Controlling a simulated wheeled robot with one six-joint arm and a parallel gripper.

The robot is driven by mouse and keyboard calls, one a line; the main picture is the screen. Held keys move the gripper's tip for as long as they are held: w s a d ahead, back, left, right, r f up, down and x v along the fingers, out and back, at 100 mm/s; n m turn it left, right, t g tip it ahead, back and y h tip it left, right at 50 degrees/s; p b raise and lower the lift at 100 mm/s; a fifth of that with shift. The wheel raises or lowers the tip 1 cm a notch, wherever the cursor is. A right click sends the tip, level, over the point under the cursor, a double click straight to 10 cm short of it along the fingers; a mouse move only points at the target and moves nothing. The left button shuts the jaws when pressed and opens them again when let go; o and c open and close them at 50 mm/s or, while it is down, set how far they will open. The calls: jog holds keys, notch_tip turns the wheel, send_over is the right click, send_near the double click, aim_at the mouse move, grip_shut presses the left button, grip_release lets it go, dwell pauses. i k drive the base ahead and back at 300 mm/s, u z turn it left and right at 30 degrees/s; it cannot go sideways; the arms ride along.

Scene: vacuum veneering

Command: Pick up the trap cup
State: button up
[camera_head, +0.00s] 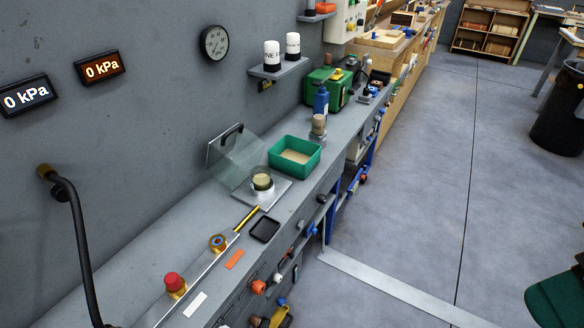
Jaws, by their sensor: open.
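Two small round cup-like things with tan tops stand on the grey bench. The other, a paler cup (318,127), stands behind the green tray, in front of a blue bottle (321,101). I cannot tell for sure which one is the trap cup. My gripper is not in this view, so nothing is seen near either cup.
A green tray (274,159) stands between the two cups. A yellow-black pencil-like stick (246,219), a black square dish (265,229) and a red button (174,281) are nearer. A dark hose (75,230) hangs at left. The floor (420,190) right of the bench is open.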

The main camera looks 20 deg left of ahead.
aim_at(260, 174)
jog(key=u, duration=0.1)
jog(key=i, duration=0.6)
jog(key=u, duration=0.95)
jog(key=i, duration=0.5)
jog(key=u, duration=0.5)
